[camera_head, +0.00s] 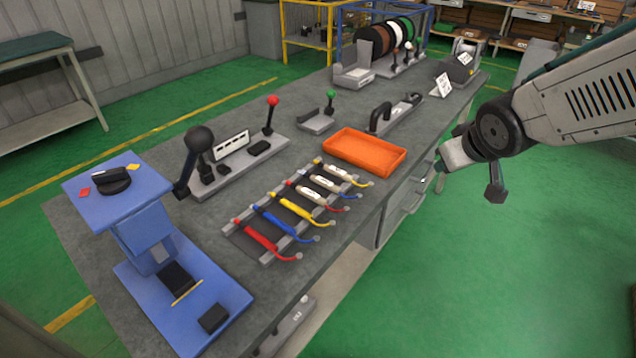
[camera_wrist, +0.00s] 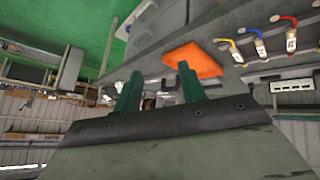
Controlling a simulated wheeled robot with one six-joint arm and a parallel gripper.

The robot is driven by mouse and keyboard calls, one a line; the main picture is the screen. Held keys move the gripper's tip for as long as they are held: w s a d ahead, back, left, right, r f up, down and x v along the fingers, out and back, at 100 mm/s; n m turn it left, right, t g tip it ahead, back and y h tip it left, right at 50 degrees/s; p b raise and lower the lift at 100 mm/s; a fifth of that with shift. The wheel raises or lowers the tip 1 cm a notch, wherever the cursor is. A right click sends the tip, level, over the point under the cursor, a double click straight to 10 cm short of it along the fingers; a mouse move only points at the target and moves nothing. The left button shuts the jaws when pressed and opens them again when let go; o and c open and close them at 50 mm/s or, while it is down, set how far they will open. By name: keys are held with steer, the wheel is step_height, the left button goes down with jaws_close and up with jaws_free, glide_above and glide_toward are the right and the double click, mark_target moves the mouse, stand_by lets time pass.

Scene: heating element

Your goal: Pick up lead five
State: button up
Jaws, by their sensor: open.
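Several leads lie side by side across a grey rack (camera_head: 232,229) on the workbench. The front ones are a red lead (camera_head: 262,239), a blue lead (camera_head: 279,223) and a yellow lead (camera_head: 298,210). Behind them are leads with white labelled middles, such as the rearmost white lead (camera_head: 340,173). The label marks are too small to read, so I cannot tell which is lead five. Some leads show at the upper right of the wrist view, including a yellow one (camera_wrist: 259,46). My gripper (camera_wrist: 160,82) is open and empty, its green fingers apart, away from the leads.
An orange tray (camera_head: 364,152) sits behind the rack; it also shows beyond my fingers in the wrist view (camera_wrist: 195,60). A blue press (camera_head: 150,235) stands at the near left. A lever unit (camera_head: 235,155) lies behind the leads. The green floor right of the bench is clear.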

steer(key=w+a+f+n+t+y, duration=0.1)
steer(key=w+a+f+n+y, duration=0.1)
steer(key=w+a+f, duration=0.15)
steer(key=n+y, duration=0.5)
steer(key=y, duration=0.4)
glide_toward(326, 182)
steer(key=shift+w+a+g, duration=0.3)
steer(key=shift+a, duration=0.25)
steer(key=x, duration=0.7)
steer(key=shift+w+f, duration=0.2)
steer(key=shift+w, duration=0.2)
jaws_close()
